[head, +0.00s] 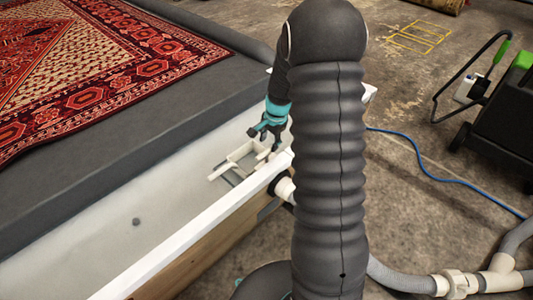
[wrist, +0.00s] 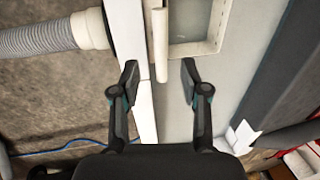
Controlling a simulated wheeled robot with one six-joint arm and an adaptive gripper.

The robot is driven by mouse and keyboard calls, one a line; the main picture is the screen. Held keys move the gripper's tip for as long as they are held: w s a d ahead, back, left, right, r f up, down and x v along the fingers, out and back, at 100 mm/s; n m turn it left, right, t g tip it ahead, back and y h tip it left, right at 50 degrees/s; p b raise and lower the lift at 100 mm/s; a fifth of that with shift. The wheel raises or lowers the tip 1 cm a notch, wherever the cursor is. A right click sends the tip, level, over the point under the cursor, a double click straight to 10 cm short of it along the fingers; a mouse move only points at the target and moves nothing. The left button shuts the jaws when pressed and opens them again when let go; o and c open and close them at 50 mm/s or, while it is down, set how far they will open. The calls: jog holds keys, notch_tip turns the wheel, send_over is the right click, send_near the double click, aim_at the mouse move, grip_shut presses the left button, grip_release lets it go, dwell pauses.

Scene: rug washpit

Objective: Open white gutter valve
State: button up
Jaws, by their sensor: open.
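The white gutter valve (head: 234,162) sits in the gutter (head: 95,225), partly behind my arm in the head view. In the wrist view its off-white frame (wrist: 203,49) surrounds a grey panel, and a pale bar-like handle (wrist: 160,45) stands beside the frame. My gripper (wrist: 160,74) is open, with the free end of the handle between its two fingertips and a visible gap on each side. I cannot tell how deep the handle sits between the fingers. In the head view my gripper (head: 268,133) is over the valve's far end.
A patterned red rug (head: 90,65) lies on the grey platform left of the gutter. A grey corrugated hose (wrist: 45,38) joins a pipe at the gutter's outer side. A blue hose (head: 430,160) and a black cart (head: 495,110) are on the floor at right.

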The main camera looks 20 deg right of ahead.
aim_at(267, 151)
jog(key=f, duration=0.2)
jog(key=w+f, duration=0.1)
jog(key=f, duration=0.4)
jog(key=shift+w+a+b, duration=0.15)
jog(key=shift+a+b, duration=0.15)
jog(key=shift+b, duration=0.05)
grip_shut()
